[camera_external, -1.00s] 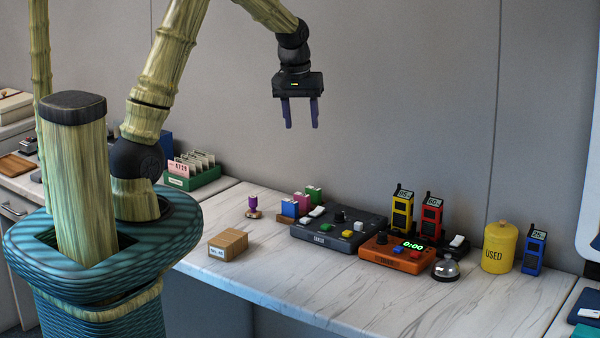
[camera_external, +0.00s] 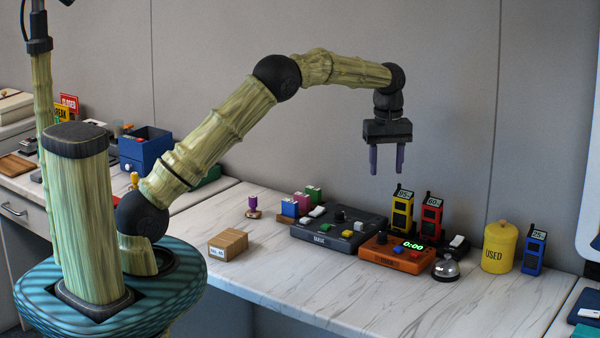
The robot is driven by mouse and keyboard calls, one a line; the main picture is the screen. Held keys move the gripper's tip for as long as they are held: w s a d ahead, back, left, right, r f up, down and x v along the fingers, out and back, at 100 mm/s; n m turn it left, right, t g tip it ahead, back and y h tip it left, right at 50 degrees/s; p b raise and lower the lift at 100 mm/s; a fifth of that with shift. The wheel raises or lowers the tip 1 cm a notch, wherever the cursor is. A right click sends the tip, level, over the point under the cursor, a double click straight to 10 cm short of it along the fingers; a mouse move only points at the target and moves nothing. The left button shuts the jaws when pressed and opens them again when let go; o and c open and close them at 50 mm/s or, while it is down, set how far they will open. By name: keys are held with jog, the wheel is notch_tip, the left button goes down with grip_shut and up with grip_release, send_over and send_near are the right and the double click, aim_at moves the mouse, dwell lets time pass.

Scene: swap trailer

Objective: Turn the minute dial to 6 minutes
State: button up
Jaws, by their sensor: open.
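An orange timer box (camera_external: 385,253) sits on the marble counter and its green display (camera_external: 413,246) reads 0:00. A small black dial (camera_external: 381,238) stands on its left part, with a blue button and a red button in front. I cannot read any dial marking. My gripper (camera_external: 386,173) hangs above the box, fingers pointing down, apart and empty. It is well clear of the dial.
A dark console (camera_external: 325,236) with a black knob and coloured buttons stands left of the timer. Yellow (camera_external: 401,214) and red (camera_external: 431,219) radios stand behind it. A silver bell (camera_external: 445,268) and a yellow USED canister (camera_external: 499,248) are right.

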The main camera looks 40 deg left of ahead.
aim_at(383, 233)
notch_tip(383, 233, down, 18)
jog(key=shift+r+b, duration=0.25)
jog(key=shift+b, duration=0.15)
dwell(0.3)
jog(key=c, duration=1)
